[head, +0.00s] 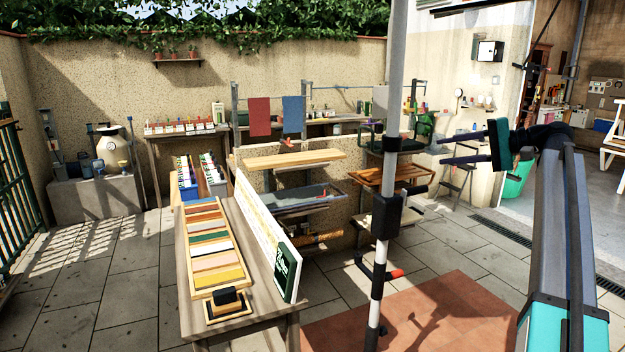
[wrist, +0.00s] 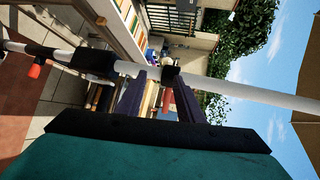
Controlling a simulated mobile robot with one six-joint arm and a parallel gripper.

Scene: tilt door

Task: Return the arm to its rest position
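My gripper (head: 442,149) is at the right in the head view, held up at the end of my raised arm. Its two dark fingers point left and stand apart. In the wrist view the fingers (wrist: 158,88) are also apart, with only background things showing between them. The arm bends at a dark wrist joint and runs down to the lower right corner. The gripper appears empty and near a grey-and-white pole (head: 394,80), which crosses beyond the fingers in the wrist view (wrist: 250,95). The exact gap to the pole cannot be told.
The pole carries a black block (head: 386,216) and a red-tipped handle (head: 394,273). A wooden table (head: 183,300) with colour sample boards stands at the front left. Shelves with trays (head: 300,196) stand behind the pole. Paved floor (head: 455,235) is open at the right.

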